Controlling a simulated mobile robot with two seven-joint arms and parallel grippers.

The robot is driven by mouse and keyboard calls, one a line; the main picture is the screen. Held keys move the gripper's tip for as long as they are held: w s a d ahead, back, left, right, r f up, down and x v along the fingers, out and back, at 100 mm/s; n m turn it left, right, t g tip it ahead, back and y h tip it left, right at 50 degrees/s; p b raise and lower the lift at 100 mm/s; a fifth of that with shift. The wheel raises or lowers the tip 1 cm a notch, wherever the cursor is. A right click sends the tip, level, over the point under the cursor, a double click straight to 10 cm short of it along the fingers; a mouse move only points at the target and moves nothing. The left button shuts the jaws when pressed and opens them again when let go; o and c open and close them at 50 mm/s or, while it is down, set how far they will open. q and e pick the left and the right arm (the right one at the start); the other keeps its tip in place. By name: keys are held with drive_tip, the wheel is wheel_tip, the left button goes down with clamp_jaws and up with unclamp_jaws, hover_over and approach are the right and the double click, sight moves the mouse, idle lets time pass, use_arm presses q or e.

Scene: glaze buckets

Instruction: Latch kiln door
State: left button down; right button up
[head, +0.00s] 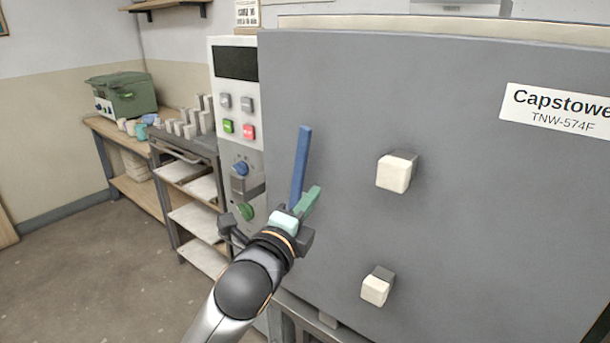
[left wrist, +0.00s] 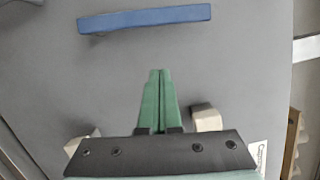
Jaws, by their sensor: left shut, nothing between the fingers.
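The kiln door (head: 460,230) is a large grey panel filling the right of the head view; I cannot tell whether it sits fully closed. A blue bar handle (head: 301,160) stands upright near its left edge. The handle also crosses the top of the left wrist view (left wrist: 145,18). My left gripper (head: 311,194), with green fingers, is shut and empty in front of the door, beside the handle's lower part. In the left wrist view its fingertips (left wrist: 158,72) point toward the handle, with a gap between them. My right gripper is out of view.
Two cream blocks, an upper one (head: 394,174) and a lower one (head: 376,290), stick out of the door. A control panel (head: 236,95) with buttons stands left of the door. A shelf cart (head: 190,185) and bench (head: 130,140) are farther left; the floor there is clear.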

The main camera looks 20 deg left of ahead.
sight(299, 173)
use_arm(q)
drive_tip(key=w+a, duration=0.3)
drive_tip(key=w, duration=0.3)
drive_tip(key=shift+w+r+p, duration=0.3)
drive_tip(key=shift+w+r, duration=0.05)
drive_tip(key=shift+r, duration=0.1)
